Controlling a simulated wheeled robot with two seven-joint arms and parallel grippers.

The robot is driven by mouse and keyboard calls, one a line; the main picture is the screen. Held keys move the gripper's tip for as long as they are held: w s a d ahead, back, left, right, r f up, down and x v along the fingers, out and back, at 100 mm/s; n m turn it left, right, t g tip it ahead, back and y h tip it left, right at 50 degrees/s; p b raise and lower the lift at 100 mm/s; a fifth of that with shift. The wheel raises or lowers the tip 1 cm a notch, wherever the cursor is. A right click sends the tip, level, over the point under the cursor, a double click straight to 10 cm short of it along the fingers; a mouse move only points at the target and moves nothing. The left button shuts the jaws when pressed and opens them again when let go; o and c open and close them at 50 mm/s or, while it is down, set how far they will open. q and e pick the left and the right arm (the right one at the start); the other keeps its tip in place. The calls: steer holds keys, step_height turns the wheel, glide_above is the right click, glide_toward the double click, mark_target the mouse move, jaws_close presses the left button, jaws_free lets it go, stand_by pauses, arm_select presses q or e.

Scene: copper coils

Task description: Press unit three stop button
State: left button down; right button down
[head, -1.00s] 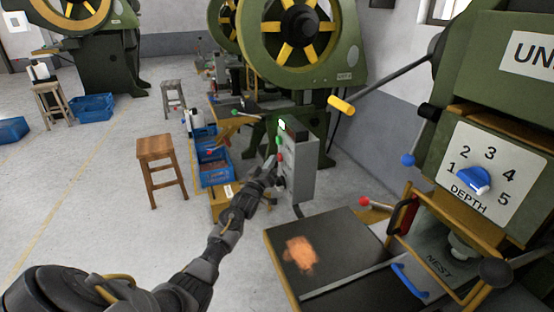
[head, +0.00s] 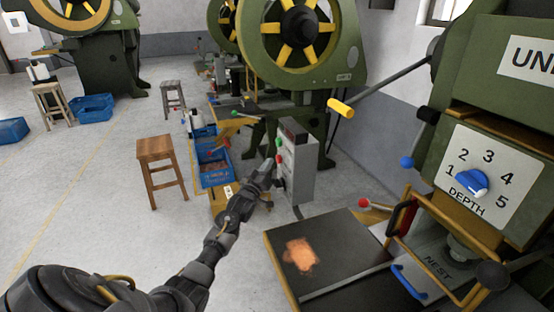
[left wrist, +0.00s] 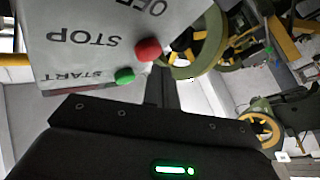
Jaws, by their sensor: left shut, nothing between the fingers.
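A grey control box (head: 299,168) stands in front of the middle green press. Its green button (head: 279,142) is above its red button (head: 279,160). The left wrist view shows the box (left wrist: 95,35) upside down, with the red button (left wrist: 148,50) beside the word STOP and the green button (left wrist: 124,76) beside START. My left gripper (head: 268,165) is shut and empty, its tip close to the red button. The red button looks uncovered in the wrist view; I see no contact. I cannot read a unit number on this box. My right gripper is not in view.
A near press (head: 500,95) with a depth dial fills the right side. A dark table (head: 335,240) with an orange-brown patch is in front of it. Blue crates (head: 216,172) and a wooden stool (head: 160,165) are left of the box.

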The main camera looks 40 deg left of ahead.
arm_select(q)
steer(key=shift+s, duration=0.1)
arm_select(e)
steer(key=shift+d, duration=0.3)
arm_select(q)
steer(key=shift+a, duration=0.1)
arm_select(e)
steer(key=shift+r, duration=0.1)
